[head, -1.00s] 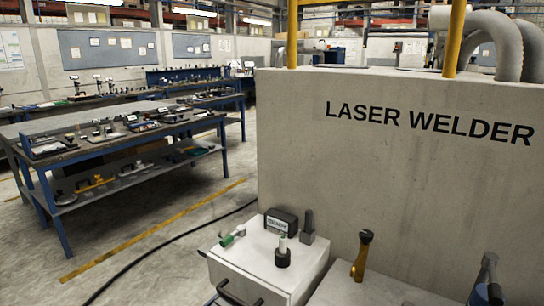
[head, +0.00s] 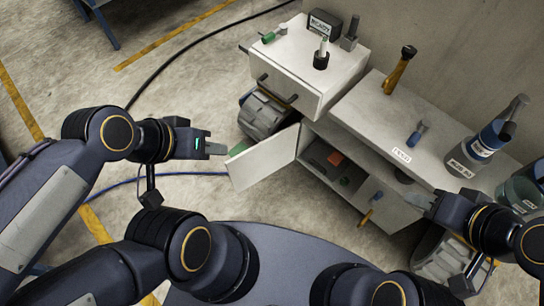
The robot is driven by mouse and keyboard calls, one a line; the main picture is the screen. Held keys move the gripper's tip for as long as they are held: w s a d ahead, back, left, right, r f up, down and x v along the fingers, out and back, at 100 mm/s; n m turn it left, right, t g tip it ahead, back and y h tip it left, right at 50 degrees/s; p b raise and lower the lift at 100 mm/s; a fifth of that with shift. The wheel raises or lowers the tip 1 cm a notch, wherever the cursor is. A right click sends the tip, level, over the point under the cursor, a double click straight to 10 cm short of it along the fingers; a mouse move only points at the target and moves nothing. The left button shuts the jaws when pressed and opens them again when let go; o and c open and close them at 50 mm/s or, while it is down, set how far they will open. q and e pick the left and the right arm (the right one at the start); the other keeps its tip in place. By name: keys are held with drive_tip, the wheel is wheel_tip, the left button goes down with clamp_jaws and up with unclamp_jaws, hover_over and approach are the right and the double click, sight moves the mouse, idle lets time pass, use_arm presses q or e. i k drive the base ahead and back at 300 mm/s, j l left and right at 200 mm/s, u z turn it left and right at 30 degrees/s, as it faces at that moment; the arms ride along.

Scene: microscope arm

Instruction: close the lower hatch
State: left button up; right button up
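The lower hatch (head: 266,160) is a pale panel in the head view. It stands swung open to the left of the cabinet (head: 302,58), below the drawer. The open compartment (head: 330,160) behind it shows an orange item and other small dark items. My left gripper (head: 217,147) is left of the hatch, close to its outer edge. A small gap seems to lie between them, but I cannot tell whether they touch. My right gripper (head: 418,203) is over the right part of the lower bench, away from the hatch. The finger openings of both grippers are too small to tell.
A grey machine part (head: 268,115) lies on the floor behind the hatch. A black cable (head: 180,60) crosses the floor.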

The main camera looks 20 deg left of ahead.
sight(245, 169)
drive_tip(key=j+z, duration=0.25)
drive_tip(key=z, duration=0.15)
drive_tip(key=j+z, duration=0.25)
drive_tip(key=z, duration=0.15)
drive_tip(key=j+z, duration=0.2)
drive_tip(key=z, duration=0.15)
drive_tip(key=k+j+z, duration=0.2)
drive_tip(key=j, duration=0.3)
drive_tip(key=k+j+z, duration=0.15)
drive_tip(key=k+j, duration=0.15)
drive_tip(key=j, duration=0.2)
drive_tip(key=k+j+z, duration=0.2)
drive_tip(key=j, duration=0.3)
drive_tip(key=k+j+z, duration=0.2)
drive_tip(key=k+j, duration=0.5)
drive_tip(key=j, duration=0.15)
drive_tip(key=k+j, duration=0.4)
drive_tip(key=i+j+z, duration=0.15)
drive_tip(key=z, duration=0.2)
drive_tip(key=i+j+z, duration=0.25)
drive_tip(key=z, duration=0.15)
